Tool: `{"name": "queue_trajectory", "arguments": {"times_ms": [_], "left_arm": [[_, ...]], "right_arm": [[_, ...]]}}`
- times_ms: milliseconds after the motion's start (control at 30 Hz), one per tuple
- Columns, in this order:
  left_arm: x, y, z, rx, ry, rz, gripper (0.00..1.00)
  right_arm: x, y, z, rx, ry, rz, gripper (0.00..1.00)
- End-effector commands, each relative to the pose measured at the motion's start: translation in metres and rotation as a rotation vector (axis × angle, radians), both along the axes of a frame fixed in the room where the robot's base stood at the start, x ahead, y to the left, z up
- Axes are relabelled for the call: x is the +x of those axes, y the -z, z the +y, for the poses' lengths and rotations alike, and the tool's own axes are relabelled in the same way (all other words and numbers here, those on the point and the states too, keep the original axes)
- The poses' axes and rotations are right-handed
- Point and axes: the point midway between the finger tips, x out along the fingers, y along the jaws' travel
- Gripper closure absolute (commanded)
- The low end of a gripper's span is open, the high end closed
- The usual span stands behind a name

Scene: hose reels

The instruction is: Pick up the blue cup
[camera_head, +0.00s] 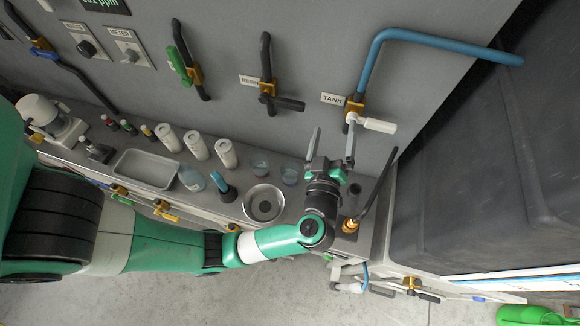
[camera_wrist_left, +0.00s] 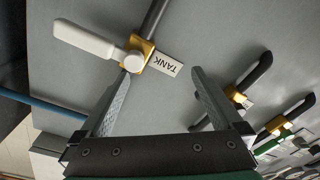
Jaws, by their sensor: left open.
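In the left wrist view my left gripper (camera_wrist_left: 163,78) is spread in front of the panel, with nothing between the fingers. The cup cannot be made out in the left wrist view. My right gripper is not in view.
A round metal sink (camera_head: 264,203), a blue-topped tool (camera_head: 223,187) and several white cylinders (camera_head: 226,153) share the ledge. The TANK valve's white handle (camera_wrist_left: 82,38) is near my left fingers. A dark lever (camera_head: 378,188) rises at the right.

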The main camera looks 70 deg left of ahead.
Motion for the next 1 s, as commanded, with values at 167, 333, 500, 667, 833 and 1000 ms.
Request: {"name": "queue_trajectory", "arguments": {"times_ms": [167, 333, 500, 667, 833, 1000], "left_arm": [[-0.055, 0.169, 0.005, -0.132, -0.111, 0.453, 0.00], [-0.100, 0.238, 0.002, -0.196, -0.164, 0.719, 0.00], [-0.107, 0.244, 0.002, -0.207, -0.171, 0.760, 0.00], [-0.102, 0.258, 0.021, -0.208, -0.176, 0.756, 0.00], [-0.093, 0.273, 0.047, -0.208, -0.174, 0.753, 0.00], [-0.090, 0.274, 0.056, -0.206, -0.171, 0.753, 0.00]], "right_arm": [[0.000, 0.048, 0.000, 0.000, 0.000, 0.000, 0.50], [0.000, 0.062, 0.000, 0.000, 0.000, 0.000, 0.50], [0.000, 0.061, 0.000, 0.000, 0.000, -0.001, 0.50], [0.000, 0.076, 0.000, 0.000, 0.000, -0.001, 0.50], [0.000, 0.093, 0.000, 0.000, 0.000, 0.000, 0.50], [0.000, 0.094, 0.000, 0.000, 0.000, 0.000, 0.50]]}}
